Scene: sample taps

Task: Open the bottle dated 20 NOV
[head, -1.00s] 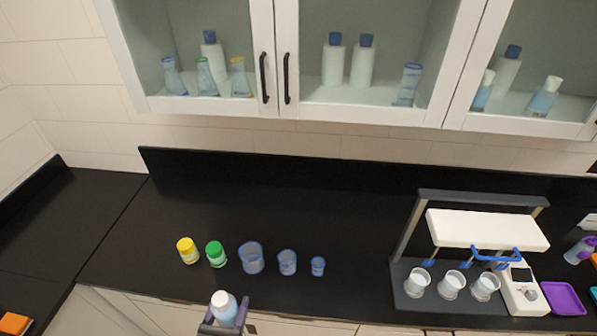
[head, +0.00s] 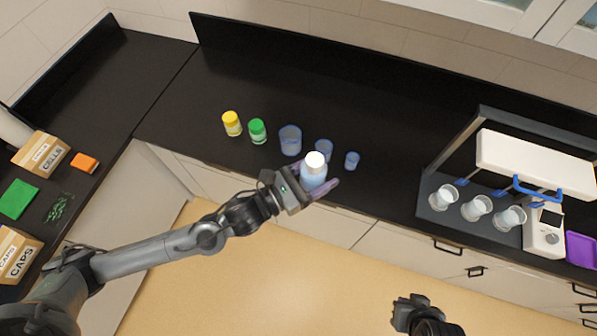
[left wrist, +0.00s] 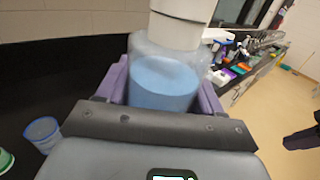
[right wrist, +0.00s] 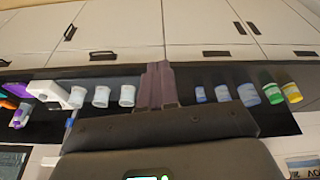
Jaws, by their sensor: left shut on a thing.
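A clear bottle of blue liquid with a white cap (head: 314,171) is held upright by my left gripper (head: 318,187), in front of the counter edge. In the left wrist view the bottle (left wrist: 163,82) stands between the purple fingers, with the white cap on its top. No date is legible on it. My right gripper (head: 408,308) is low in the head view, apart from the bottle. In the right wrist view its fingers (right wrist: 157,84) are together with nothing between them. A yellow-capped bottle (head: 232,124) and a green-capped bottle (head: 257,131) stand on the counter.
Blue beakers, including a large one (head: 290,140), stand in a row behind the held bottle. A rack with white cups (head: 477,208) and a white device (head: 543,231) stand to the right. Boxes (head: 41,152) lie on the left counter. The counter behind the beakers is clear.

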